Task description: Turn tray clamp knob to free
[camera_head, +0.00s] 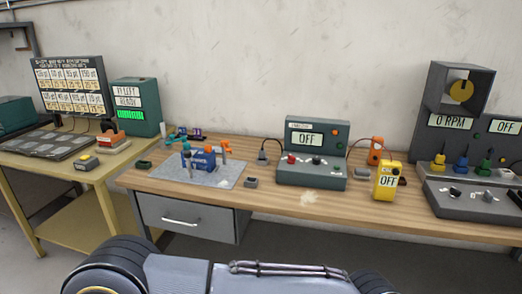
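A dark flat tray (50,148) with several grey pads lies on the yellow table at the left. To its right is a small unit with an orange top (109,140). On the wooden bench a grey plate (225,180) carries a blue block (203,160) with an orange-topped post (225,148) beside it. I cannot tell which part is the tray clamp knob, or how it is turned; the parts are too small. Neither of my grippers is in view; only parts of my own body show along the bottom edge.
The wooden bench (270,203) also holds a grey console reading OFF (313,180), a yellow meter (388,182) and a large panel with a yellow disc (461,91). A green box (138,108) stands at the back left. The bench's front middle is mostly clear.

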